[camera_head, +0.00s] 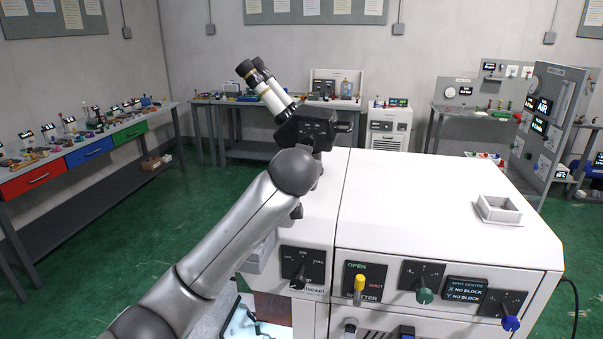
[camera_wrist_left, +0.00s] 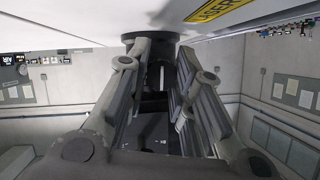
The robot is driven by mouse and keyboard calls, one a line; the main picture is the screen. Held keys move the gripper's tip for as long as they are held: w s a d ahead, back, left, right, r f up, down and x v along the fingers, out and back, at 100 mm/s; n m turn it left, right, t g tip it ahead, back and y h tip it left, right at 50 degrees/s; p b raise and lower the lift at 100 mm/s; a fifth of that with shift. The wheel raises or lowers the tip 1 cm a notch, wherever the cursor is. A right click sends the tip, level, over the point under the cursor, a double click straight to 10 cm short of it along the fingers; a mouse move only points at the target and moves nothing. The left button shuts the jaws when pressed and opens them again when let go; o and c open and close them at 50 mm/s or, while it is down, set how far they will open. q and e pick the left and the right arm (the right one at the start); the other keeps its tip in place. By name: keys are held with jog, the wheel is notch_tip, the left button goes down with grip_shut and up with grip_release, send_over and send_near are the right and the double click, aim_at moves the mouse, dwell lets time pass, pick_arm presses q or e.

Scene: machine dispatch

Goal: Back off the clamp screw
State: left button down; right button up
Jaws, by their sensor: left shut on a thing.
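My left arm reaches up from the lower left in the head view to the dark binocular head (camera_head: 304,130) at the left of the white machine. Its gripper is hidden there behind the arm. In the left wrist view the two fingers of my left gripper (camera_wrist_left: 160,75) are closed on a dark round part (camera_wrist_left: 150,37) under a white surface with a yellow LASER label. I take this part to be the clamp screw; the fingers hide much of it. My right gripper is in neither view.
The white machine (camera_head: 430,200) fills the right, with a small square frame (camera_head: 498,208) on top. Its front has a dial (camera_head: 298,268), a yellow shutter lever (camera_head: 359,288), a green knob (camera_head: 424,296) and a blue knob (camera_head: 510,323). Benches line the walls; green floor lies clear at left.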

pick_arm(q)
jog(key=shift+h, duration=0.3)
dwell(0.4)
jog(key=c, duration=1.5)
grip_release()
jog(key=shift+r, duration=0.1)
jog(key=v, duration=1.2)
